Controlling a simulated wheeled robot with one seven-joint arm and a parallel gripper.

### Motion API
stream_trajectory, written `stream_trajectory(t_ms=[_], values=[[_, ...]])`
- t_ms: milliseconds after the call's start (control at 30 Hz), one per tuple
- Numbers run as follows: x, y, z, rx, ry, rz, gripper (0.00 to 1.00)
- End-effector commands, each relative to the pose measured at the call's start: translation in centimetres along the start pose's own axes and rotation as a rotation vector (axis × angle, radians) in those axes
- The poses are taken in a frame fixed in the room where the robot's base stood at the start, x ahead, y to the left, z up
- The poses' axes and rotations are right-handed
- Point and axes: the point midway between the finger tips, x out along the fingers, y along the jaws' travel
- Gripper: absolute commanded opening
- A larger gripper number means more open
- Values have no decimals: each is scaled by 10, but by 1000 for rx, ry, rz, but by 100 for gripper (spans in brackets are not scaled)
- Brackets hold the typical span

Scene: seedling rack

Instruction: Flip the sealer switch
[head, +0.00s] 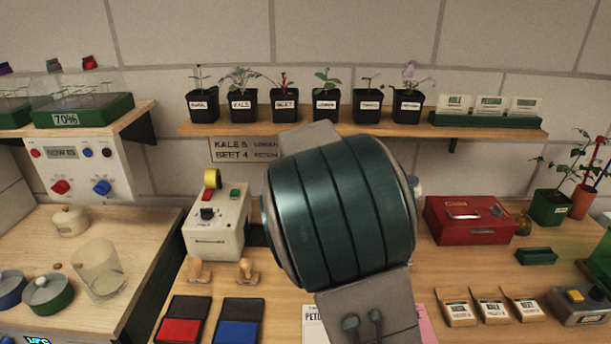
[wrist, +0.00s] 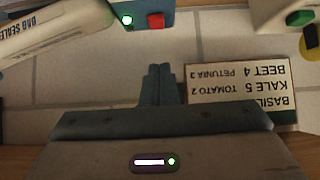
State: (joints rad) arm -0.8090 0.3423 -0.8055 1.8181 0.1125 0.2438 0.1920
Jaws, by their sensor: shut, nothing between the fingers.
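The bag sealer (wrist: 55,40) shows upside down at the upper left of the wrist view, a pale bar with part of its lettering visible. At its end are a lit green lamp (wrist: 126,20) and a red switch (wrist: 156,20). My gripper (wrist: 158,70) is shut and empty, its fingertips a short way below the red switch in the wrist picture, with a visible gap between. I cannot tell the switch's position. In the head view my arm covers the sealer and my fingers.
A white device (head: 215,228) with a yellow roll and green button stands left of my arm. A wall sign (wrist: 238,85) is beside my fingers. Potted seedlings line the shelf (head: 290,129) above. A red box (head: 470,232) stands at right; stamp pads (head: 180,332) lie in front.

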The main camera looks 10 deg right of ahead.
Motion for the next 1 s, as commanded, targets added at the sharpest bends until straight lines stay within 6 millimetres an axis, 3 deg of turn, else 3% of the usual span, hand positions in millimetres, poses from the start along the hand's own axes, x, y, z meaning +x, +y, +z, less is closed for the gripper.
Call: stream_trajectory(t_ms=[300, 833, 1000], values=[[-23, 0, 0, -1, 0, -1, 0], [-25, 0, 0, 0, 0, 0, 0], [-39, 32, 36, 51, -121, -24, 0]])
